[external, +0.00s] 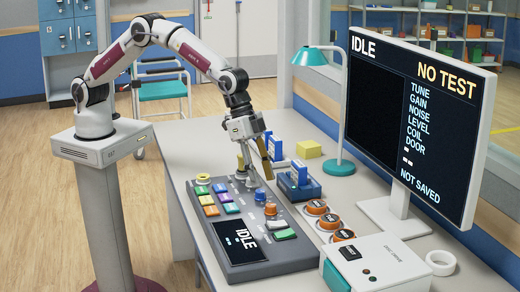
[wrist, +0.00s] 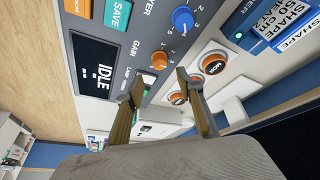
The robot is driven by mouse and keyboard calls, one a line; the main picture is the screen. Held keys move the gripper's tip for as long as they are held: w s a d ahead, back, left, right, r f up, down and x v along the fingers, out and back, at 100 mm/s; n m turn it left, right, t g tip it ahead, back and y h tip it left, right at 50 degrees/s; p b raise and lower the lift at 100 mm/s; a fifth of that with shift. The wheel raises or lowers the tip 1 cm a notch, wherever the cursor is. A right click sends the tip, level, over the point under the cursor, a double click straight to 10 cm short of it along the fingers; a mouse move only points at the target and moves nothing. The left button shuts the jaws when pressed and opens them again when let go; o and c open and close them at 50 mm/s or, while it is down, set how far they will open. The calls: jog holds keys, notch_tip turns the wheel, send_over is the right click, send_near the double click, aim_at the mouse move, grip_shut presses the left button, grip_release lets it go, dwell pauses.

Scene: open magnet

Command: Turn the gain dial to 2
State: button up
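The gain dial (wrist: 160,60) is an orange knob next to the word GAIN on the grey control panel, with small numbers around it. In the external view, the orange dial (external: 270,209) stands near the panel's right edge. Its pointer is too small to read. My gripper (external: 256,178) is above the panel's far part, pointing down. In the wrist view, its two fingers (wrist: 160,84) are apart with nothing between them. The gain dial shows just beyond the fingertips, between their lines, and looks untouched. The blue dial (wrist: 183,18) is farther up the panel.
The panel (external: 270,263) carries several coloured buttons and a screen (external: 238,242) reading IDLE. Orange-topped round pieces (external: 330,222) and a white box (external: 375,262) are to its right. A blue block in a dark holder (external: 298,185) stands close by the gripper. A monitor (external: 415,120) is behind.

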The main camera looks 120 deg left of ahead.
aim_at(271, 205)
jog(key=shift+f, duration=0.15)
jog(key=shift+x, duration=3.75)
grip_shut()
